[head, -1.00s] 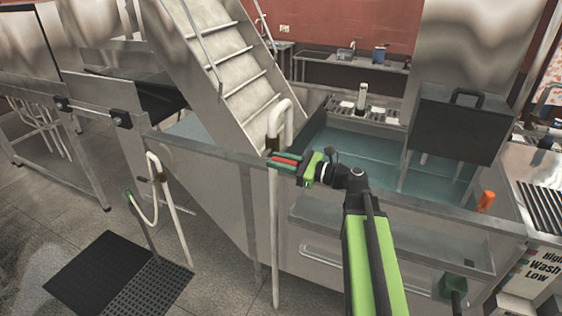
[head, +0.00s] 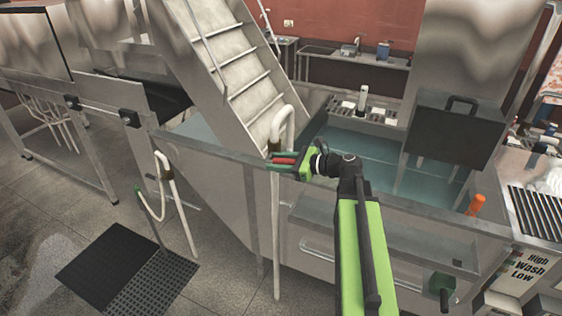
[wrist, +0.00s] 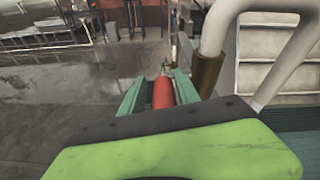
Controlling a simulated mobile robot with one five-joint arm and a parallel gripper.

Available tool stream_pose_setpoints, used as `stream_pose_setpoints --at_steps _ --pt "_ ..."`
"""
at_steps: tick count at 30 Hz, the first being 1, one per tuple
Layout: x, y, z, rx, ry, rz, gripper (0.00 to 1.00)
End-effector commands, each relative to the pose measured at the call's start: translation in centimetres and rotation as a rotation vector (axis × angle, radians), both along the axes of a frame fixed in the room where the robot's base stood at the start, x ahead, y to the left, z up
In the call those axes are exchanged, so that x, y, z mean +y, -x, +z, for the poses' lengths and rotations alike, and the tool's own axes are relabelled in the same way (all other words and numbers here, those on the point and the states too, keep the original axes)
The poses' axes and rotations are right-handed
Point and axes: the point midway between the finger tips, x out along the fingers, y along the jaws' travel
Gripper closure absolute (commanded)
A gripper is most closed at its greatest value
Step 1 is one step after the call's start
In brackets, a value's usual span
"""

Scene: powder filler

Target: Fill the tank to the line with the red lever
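The tank (head: 345,187) is a grey metal basin with teal liquid (head: 360,148) in it. I cannot make out a fill line. A white bent pipe (head: 276,225) with a brass collar (head: 275,146) rises at the tank's near rim. My gripper (head: 284,160) is beside this pipe, at rim height. Its green fingers lie on both sides of the red lever (wrist: 163,93) and look closed against it in the wrist view (wrist: 160,92). The pipe and collar (wrist: 207,75) stand just right of the fingers there.
Metal stairs (head: 235,75) rise behind the pipe. A black box with a handle (head: 455,130) hangs over the tank's right part. A black mat (head: 108,262) lies on open floor at left, near another white pipe (head: 178,210).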

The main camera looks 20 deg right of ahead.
Motion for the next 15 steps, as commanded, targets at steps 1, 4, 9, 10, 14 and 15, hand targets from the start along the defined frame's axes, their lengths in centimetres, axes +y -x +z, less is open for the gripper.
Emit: stream_pose_setpoints --at_steps 1,4,9,10,14,15 --pt "-0.2 0.0 0.0 0.0 0.001 -0.003 0.54" --pt "-0.4 0.0 0.0 0.001 0.002 -0.007 0.53" --pt "-0.7 0.0 0.0 0.0 0.002 -0.011 0.53" --pt "-0.8 0.1 0.0 0.0 0.002 -0.011 0.53" --pt "-1.8 1.0 0.4 0.0 0.003 -0.015 0.53" --pt "-2.3 1.5 0.7 0.0 0.003 -0.017 0.53"
